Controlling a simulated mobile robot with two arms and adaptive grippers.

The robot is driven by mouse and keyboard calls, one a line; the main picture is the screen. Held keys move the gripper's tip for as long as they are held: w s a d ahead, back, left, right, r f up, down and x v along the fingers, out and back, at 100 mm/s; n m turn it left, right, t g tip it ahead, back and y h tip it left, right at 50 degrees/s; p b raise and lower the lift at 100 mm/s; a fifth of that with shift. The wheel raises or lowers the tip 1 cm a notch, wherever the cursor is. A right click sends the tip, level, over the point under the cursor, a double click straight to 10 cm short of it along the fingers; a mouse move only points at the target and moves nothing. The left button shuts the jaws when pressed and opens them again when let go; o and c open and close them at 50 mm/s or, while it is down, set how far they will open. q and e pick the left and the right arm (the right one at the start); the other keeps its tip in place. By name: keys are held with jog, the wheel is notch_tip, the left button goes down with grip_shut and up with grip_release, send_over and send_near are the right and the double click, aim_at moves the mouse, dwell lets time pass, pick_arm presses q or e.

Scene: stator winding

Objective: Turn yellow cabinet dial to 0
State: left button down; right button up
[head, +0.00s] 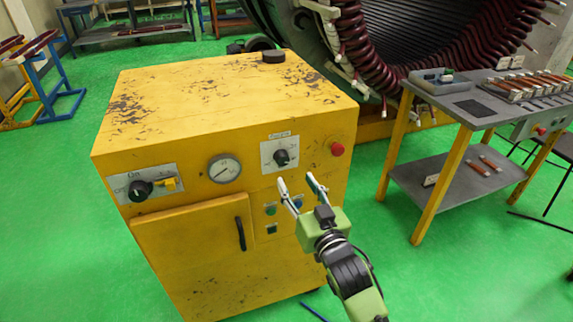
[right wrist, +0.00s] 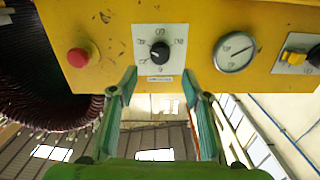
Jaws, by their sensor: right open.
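The yellow cabinet (head: 215,85) stands in the middle of the head view. Its black dial (head: 282,157) sits on a white marked plate at the upper right of the front panel. The dial (right wrist: 160,52) also shows in the right wrist view, which sees the panel upside down; its marks are too small to read surely. My right gripper (head: 299,184) is open and empty, in front of the panel just below the dial. In the right wrist view its fingers (right wrist: 160,84) stand apart to either side of the dial, not touching it. My left gripper is not in view.
A red button (head: 337,149) is right of the dial; a gauge (head: 224,169) and a black On/Off switch (head: 141,190) are left. Small buttons (head: 270,209) lie below. A grey-topped table (head: 465,104) stands at the right, the large stator (head: 350,50) behind.

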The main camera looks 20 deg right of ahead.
aim_at(284, 162)
jog(key=w, duration=0.8)
jog(key=shift+a+p, duration=0.15)
jog(key=shift+p, duration=0.2)
jog(key=shift+c, duration=0.4)
jog(key=c, duration=1)
